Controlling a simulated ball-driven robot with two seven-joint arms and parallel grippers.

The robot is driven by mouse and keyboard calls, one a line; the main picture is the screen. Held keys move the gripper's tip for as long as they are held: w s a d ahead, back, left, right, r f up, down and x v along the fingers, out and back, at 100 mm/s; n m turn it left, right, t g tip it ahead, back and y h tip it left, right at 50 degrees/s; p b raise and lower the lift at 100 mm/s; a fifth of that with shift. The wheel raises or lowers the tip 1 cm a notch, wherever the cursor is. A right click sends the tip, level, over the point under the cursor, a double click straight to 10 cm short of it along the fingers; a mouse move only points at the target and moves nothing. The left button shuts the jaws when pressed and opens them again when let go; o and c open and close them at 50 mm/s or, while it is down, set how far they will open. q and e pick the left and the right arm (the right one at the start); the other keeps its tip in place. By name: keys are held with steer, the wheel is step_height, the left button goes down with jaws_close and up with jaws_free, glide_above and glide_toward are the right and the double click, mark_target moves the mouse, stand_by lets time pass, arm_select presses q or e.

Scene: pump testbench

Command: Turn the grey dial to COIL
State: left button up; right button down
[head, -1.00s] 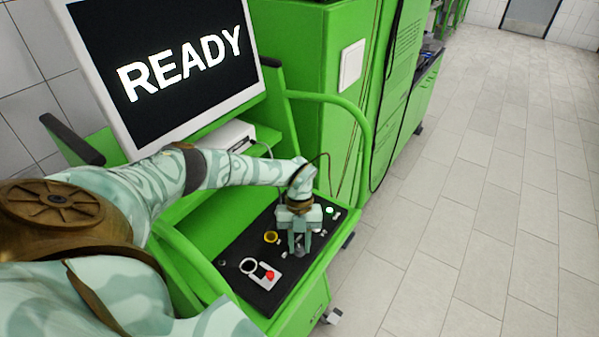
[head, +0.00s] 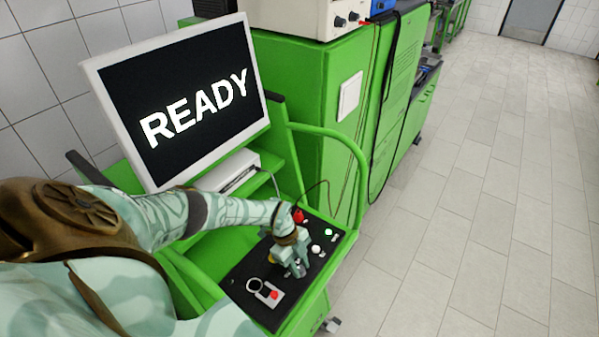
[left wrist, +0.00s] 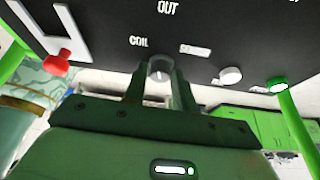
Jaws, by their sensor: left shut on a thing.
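The grey dial (left wrist: 160,68) shows in the left wrist view, on the black panel (left wrist: 90,30). The fingers of my left gripper (left wrist: 158,85) are on either side of it and shut on it. The word COIL (left wrist: 139,42) is printed up and left of the dial. A second label (left wrist: 195,50) up and right of it is too faint to read. A pale mark shows on the dial, but I cannot tell which label it points at. In the head view my left gripper (head: 296,267) points down at the panel and hides the dial. My right gripper is not in view.
A red button (left wrist: 62,60), a white knob (left wrist: 231,75) and a green button (left wrist: 279,84) stand out near the dial. A grey plate with a red switch (head: 273,294) lies on the panel's near side. The monitor (head: 180,100) reads READY.

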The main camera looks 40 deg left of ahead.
arm_select(q)
steer(key=n+t+p, duration=0.1)
steer(key=n+p, duration=0.2)
steer(key=shift+s+r, duration=0.15)
steer(key=shift+n+t+p, duration=0.4)
steer(key=shift+n+p, duration=0.25)
steer(key=shift+n, duration=0.65)
steer(key=shift+f+y, duration=0.2)
steer(key=shift+y, duration=0.1)
steer(key=o, duration=1)
steer(key=shift+v, duration=0.8)
steer(key=v, duration=1.4)
steer(key=shift+s+a+r, duration=0.15)
steer(key=shift+s+r, duration=0.05)
steer(key=shift+r, duration=0.1)
